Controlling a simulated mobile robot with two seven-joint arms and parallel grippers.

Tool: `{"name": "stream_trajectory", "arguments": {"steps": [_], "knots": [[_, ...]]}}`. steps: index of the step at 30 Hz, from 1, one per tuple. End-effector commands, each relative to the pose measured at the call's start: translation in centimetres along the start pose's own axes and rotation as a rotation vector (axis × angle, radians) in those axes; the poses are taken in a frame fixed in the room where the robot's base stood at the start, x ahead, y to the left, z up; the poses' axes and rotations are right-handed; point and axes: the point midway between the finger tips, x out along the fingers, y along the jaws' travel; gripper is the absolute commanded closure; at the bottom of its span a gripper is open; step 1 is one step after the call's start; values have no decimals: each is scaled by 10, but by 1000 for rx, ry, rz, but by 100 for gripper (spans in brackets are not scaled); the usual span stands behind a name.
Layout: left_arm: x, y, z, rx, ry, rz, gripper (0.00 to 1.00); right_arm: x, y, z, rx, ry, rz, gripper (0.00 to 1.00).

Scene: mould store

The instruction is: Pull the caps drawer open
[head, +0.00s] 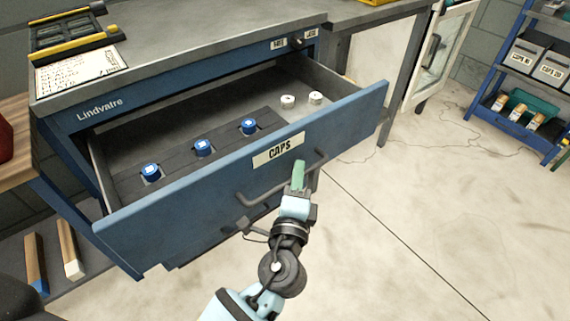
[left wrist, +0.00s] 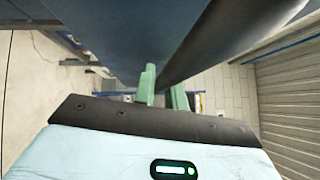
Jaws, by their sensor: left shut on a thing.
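The caps drawer (head: 345,127) is a blue drawer with a "CAPS" label, standing well out from the blue workbench (head: 190,82). Inside it, several blue caps (head: 203,147) sit in a dark row, and two white caps (head: 288,100) lie towards the back right. A dark bar handle (head: 262,198) runs across its front. My left gripper (head: 298,178) is shut on the handle near its right part. In the left wrist view the green fingers (left wrist: 163,88) are around the dark handle bar (left wrist: 205,45), close to the drawer front. My right gripper is not in view.
A card (head: 80,70) and a dark tray with yellow edges (head: 70,32) lie on the bench top. A blue shelf (head: 515,115) with bins stands at the right. Wooden pieces (head: 70,248) lie at lower left. The floor right of the drawer is clear.

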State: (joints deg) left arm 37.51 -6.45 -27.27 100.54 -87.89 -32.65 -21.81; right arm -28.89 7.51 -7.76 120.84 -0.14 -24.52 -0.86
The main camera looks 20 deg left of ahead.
Motion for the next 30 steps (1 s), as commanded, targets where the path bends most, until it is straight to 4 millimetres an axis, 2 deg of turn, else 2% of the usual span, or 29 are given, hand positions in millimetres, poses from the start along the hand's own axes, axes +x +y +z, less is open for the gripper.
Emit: {"name": "stream_trajectory", "arguments": {"steps": [6, 17, 18, 22, 30], "knots": [[-9, -1, -9, 0, 1, 2, 100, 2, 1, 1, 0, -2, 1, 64], [-10, -2, -10, 0, 1, 1, 100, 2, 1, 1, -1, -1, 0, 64], [-10, -2, -10, 0, 1, 1, 85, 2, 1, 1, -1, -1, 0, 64], [-9, -2, -9, 0, 1, 1, 68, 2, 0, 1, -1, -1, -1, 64], [-9, -2, -9, 0, 0, 1, 66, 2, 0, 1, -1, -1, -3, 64]]}}
